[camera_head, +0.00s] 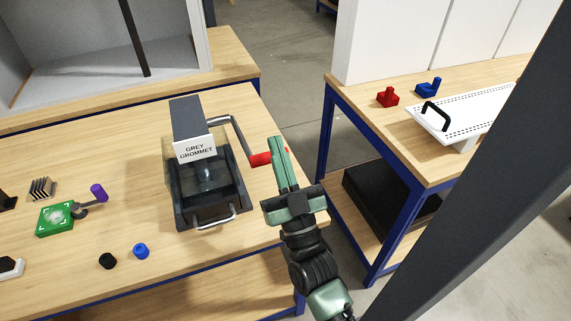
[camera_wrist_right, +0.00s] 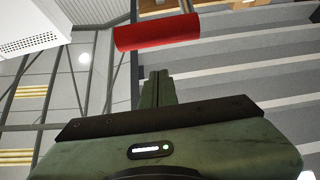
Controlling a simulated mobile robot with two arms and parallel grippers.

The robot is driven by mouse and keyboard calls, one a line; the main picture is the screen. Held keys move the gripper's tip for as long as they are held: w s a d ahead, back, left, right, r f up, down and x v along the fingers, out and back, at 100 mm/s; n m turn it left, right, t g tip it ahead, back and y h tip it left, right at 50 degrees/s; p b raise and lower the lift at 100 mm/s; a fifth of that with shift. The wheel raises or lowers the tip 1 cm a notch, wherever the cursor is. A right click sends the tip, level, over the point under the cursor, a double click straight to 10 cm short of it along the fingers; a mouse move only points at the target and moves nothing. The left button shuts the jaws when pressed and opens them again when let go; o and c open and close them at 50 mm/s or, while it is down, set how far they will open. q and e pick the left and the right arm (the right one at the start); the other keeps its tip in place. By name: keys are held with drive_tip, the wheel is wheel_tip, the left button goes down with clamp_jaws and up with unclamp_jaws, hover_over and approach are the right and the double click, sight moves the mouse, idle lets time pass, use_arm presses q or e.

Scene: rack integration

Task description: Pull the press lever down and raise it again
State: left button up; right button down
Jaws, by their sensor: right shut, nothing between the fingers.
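The press (camera_head: 186,120) is a dark machine with a sign reading "GREY GROMMET" and stands near the right end of the wooden table. A bent metal lever arm (camera_head: 238,136) comes off its right side and ends in a red handle (camera_head: 260,159). My green right gripper (camera_head: 276,142) is shut and empty, with its fingertips close beside the handle's right end. In the right wrist view the red handle (camera_wrist_right: 157,32) lies across, just past the shut fingertips (camera_wrist_right: 157,74); I cannot tell whether they touch. My left gripper is not in view.
A green block (camera_head: 55,219) with a purple-knobbed lever, a black cap (camera_head: 107,261) and a blue cap (camera_head: 141,250) lie on the table left of the press. A second bench (camera_head: 440,178) with red and blue parts stands right, across a floor gap.

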drive_tip(key=f, duration=0.3)
drive_tip(key=shift+w+a+f, duration=0.15)
drive_tip(key=shift+w+f, duration=0.15)
drive_tip(key=shift+w, duration=0.1)
drive_tip(key=f+b, duration=0.2)
drive_tip(key=f, duration=0.2)
drive_tip(key=shift+s+b, duration=0.25)
drive_tip(key=shift+b, duration=0.15)
drive_tip(key=shift+f, duration=0.1)
